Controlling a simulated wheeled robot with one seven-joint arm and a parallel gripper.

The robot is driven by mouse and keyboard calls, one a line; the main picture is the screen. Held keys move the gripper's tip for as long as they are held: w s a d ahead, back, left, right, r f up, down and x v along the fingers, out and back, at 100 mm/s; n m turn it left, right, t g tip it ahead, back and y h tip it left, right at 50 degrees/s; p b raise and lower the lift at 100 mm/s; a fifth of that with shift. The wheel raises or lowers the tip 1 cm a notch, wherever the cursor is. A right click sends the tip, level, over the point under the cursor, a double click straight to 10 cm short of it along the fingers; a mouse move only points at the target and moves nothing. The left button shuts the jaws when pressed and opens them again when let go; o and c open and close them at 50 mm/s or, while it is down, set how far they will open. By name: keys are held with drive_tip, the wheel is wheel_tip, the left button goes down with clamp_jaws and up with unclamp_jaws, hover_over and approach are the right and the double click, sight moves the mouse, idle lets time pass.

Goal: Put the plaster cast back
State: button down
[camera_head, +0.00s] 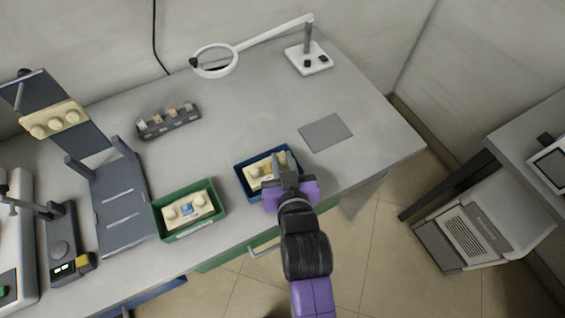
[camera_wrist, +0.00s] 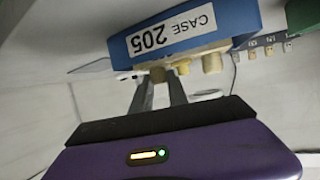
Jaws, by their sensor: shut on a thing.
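A cream plaster cast (camera_head: 256,171) with rounded knobs is at a blue tray (camera_head: 239,186) near the bench's front edge. My gripper (camera_head: 280,170) reaches over the tray's right part and hides some of the cast. In the wrist view, which is upside down, the tray (camera_wrist: 245,18) carries a label reading CASE 205. There the fingertips of my gripper (camera_wrist: 160,82) meet a cream stub of the cast (camera_wrist: 212,62), and it is shut on the cast. Whether the cast rests on the tray floor or is slightly raised, I cannot tell.
A dark stand (camera_head: 122,205) bears a cream three-domed piece (camera_head: 56,120). A small block rack (camera_head: 168,125), magnifier lamp (camera_head: 216,62) and grey mat (camera_head: 326,132) stand behind.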

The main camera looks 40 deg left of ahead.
drive_tip(key=shift+f, duration=0.7)
drive_tip(key=shift+f, duration=0.15)
drive_tip(key=c, duration=1.6)
unclamp_jaws()
drive_tip(key=shift+o, duration=0.2)
drive_tip(key=shift+s+d, duration=0.15)
drive_tip(key=v, duration=1.1)
drive_tip(key=shift+s+d+r, duration=0.2)
drive_tip(key=shift+d+r, duration=0.05)
